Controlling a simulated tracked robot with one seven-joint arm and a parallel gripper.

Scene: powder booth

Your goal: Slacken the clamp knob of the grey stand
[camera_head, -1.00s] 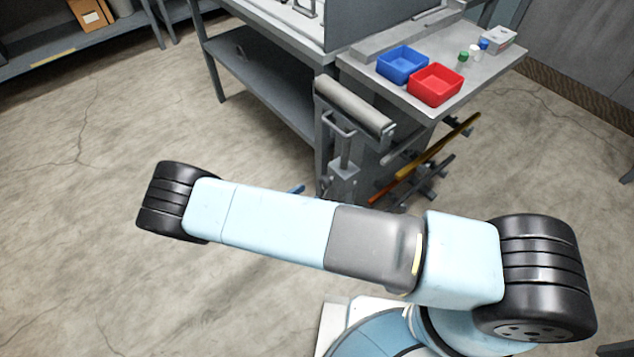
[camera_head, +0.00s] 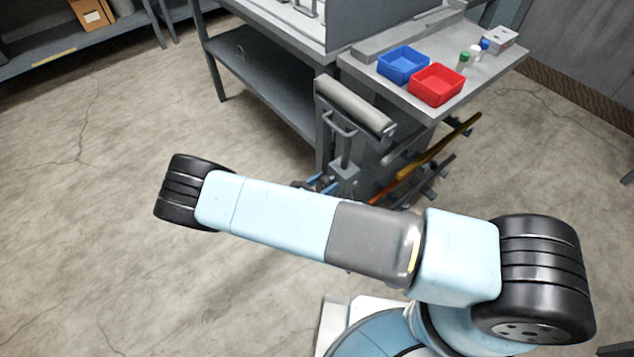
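The grey stand (camera_head: 344,172) stands on the floor beside the bench, with a long grey roller (camera_head: 354,106) on top and a handle-like bar below it. Its post enters a grey clamp block low down. I cannot make out the clamp knob; the lower part of the stand is hidden behind my arm. My gripper (camera_head: 318,183) seems to show only as a small blue and dark piece just left of the clamp block, above the edge of my arm. Whether it touches the stand, and whether its fingers are open, I cannot tell.
A yellow-orange bar (camera_head: 438,147) and dark bars stand close right of the grey stand. A side table (camera_head: 454,98) above holds a blue bin (camera_head: 403,65), a red bin (camera_head: 435,85) and small bottles. A grey bench (camera_head: 262,92) stands behind. The floor at left is clear.

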